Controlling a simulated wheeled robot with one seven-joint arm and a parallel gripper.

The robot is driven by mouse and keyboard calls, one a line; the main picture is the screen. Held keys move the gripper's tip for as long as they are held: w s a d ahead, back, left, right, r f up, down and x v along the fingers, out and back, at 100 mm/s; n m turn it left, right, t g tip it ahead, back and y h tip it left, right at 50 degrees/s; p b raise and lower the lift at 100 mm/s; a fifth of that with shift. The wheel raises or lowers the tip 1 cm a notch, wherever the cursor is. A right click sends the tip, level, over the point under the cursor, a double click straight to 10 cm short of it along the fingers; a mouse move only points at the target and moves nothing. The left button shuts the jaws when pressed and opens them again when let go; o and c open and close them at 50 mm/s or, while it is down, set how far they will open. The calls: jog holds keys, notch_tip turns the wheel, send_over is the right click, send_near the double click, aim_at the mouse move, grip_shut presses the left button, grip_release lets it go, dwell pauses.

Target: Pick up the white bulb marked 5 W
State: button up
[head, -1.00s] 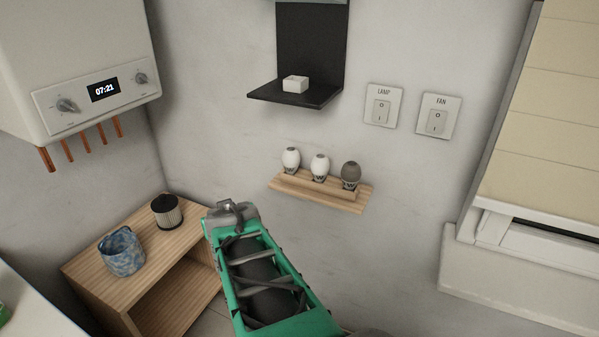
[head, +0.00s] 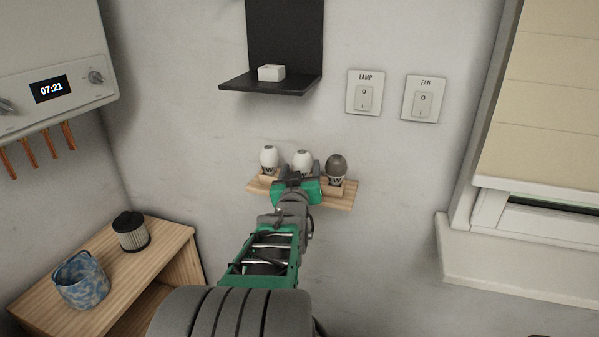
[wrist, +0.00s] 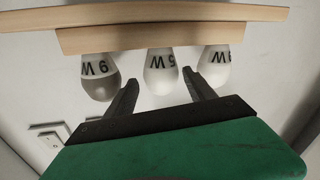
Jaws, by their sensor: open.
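The white bulb marked 5 W (wrist: 161,73) is the middle one of three on a small wooden wall shelf (head: 345,203). It also shows in the head view (head: 302,160), its lower part hidden by my gripper (head: 297,182). In the wrist view, which is upside down, my gripper (wrist: 158,82) is open. Its fingertips reach to either side of the 5 W bulb, one on each side. I cannot tell whether they touch it.
A grey bulb (head: 336,165) and another white bulb (head: 269,158) flank the middle one closely. A black shelf (head: 290,86) with a white block (head: 271,73) is above. Switches marked LAMP (head: 365,92) and FAN (head: 423,99) are at upper right.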

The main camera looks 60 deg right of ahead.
jog(key=x, duration=0.7)
jog(key=shift+w+f+p, duration=0.1)
jog(key=shift+p, duration=0.25)
jog(key=c, duration=1.1)
